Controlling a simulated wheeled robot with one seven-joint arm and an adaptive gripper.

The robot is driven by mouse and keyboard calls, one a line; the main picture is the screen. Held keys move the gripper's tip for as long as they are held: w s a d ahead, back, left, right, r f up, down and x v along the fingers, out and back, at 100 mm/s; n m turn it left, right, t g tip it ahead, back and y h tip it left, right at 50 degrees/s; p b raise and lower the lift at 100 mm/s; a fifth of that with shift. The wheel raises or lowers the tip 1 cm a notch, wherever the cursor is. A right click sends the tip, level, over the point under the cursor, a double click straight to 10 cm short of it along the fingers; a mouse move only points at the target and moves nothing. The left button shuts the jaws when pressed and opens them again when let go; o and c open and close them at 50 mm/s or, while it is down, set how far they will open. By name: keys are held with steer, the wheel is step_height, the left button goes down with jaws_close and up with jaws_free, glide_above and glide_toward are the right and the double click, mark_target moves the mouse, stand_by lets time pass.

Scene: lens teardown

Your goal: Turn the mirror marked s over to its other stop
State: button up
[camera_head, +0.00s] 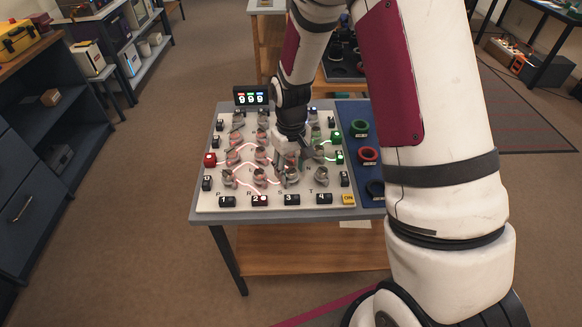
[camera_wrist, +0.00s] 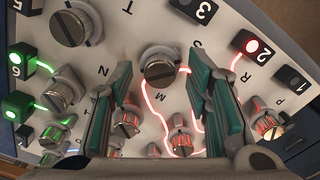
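The mirror marked s (camera_wrist: 162,67) is a grey knob-like piece on the white board, with its letter beside it in the wrist view. In the head view the mirror (camera_head: 292,177) is in the front row, third from the left, partly covered by my gripper (camera_head: 287,158). In the wrist view my gripper (camera_wrist: 160,80) is open, one teal-padded finger on each side of the mirror, with visible gaps. I cannot tell how deep the fingertips reach around it. Which stop the mirror rests at is not clear.
Several similar mirrors stand close around on the board (camera_head: 207,204). Red and green light lines run between them. Numbered blocks line the edges, with block 2 (camera_wrist: 252,46) lit red. A display (camera_head: 252,98) stands behind; a blue mat (camera_head: 352,112) with coloured rings lies right.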

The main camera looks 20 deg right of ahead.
mark_target(291, 171)
step_height(291, 171, up, 12)
stand_by(0.6)
steer(key=s+r+t, duration=0.2)
steer(key=s+r, duration=0.8)
steer(key=r, duration=0.3)
steer(key=s+r+m+t, duration=0.2)
steer(key=s+r, duration=0.2)
steer(key=s, duration=1.1)
steer(key=shift+s+r, duration=0.2)
steer(key=shift+s, duration=0.1)
steer(key=shift+d, duration=0.1)
